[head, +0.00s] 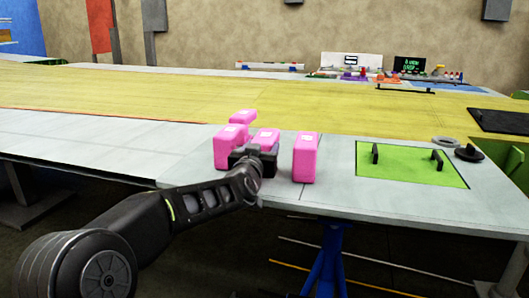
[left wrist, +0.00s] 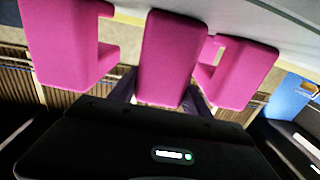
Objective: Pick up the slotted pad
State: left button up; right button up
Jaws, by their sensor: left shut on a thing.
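Several pink pads are grouped near the front edge of the grey table in the head view. My left gripper (head: 258,150) is shut on the middle pink pad (head: 265,136). In the left wrist view this pad (left wrist: 172,55) sits between the two fingers, and no slot shows on its visible face. I cannot tell whether it touches the table. Another pink pad (head: 226,148) stands just left of the gripper and one (head: 305,158) stands to its right. A further pink pad (head: 242,117) is behind. In the left wrist view, the left pad (left wrist: 65,40) and right pad (left wrist: 240,72) show notches.
A green plate (head: 405,170) with two black upright handles lies to the right on the grey table (head: 330,203). A black knob-like part (head: 468,153) and a grey ring (head: 446,142) are beyond it. The long yellow surface (head: 170,100) behind is mostly clear.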

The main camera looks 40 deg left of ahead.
pick_arm(q)
jog(key=shift+c, duration=0.4)
notch_tip(320, 180, up, 10)
jog(key=p, duration=0.4)
jog(key=shift+p, duration=0.4)
